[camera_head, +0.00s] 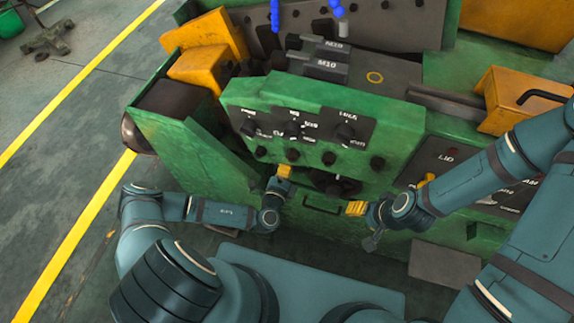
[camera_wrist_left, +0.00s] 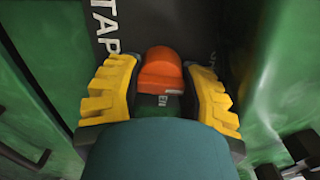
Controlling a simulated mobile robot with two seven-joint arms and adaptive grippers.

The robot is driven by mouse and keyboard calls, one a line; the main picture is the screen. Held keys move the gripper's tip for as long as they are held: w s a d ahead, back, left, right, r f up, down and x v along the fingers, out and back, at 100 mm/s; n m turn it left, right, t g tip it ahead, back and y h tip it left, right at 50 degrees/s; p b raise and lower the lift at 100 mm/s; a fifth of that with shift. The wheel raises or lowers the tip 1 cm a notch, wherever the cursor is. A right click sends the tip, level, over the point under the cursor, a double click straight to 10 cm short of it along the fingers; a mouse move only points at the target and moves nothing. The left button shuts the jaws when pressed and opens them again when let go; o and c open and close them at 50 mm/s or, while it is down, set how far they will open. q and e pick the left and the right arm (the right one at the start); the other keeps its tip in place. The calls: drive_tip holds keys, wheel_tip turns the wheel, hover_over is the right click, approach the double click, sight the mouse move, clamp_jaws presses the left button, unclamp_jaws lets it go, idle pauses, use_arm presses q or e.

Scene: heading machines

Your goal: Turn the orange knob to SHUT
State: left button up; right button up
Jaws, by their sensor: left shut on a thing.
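The orange knob (camera_wrist_left: 162,70) shows in the left wrist view on a dark plate of the green machine. My left gripper (camera_wrist_left: 160,88) has its yellow fingers on both sides of the knob and is shut on it. White letters, partly cut off, stand on the dark plate to the knob's upper left. A small label shows just below the knob, and its word is not clear. In the head view my left gripper (camera_head: 284,172) is at the front of the machine and the knob is hidden. My right gripper (camera_head: 356,208) is in front of the machine, to the right; its opening is unclear.
A green panel (camera_head: 390,122) with several black knobs is above my left gripper. A dark handle (camera_head: 322,206) lies between my grippers on the machine's front. A grey control panel (camera_head: 447,160) is at the right. Open floor with yellow lines lies at the left.

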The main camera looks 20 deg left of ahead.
idle(0.3)
use_arm(q)
drive_tip(key=o, duration=1.2)
drive_tip(key=shift+s+a, duration=0.1)
drive_tip(key=shift+s, duration=3.95)
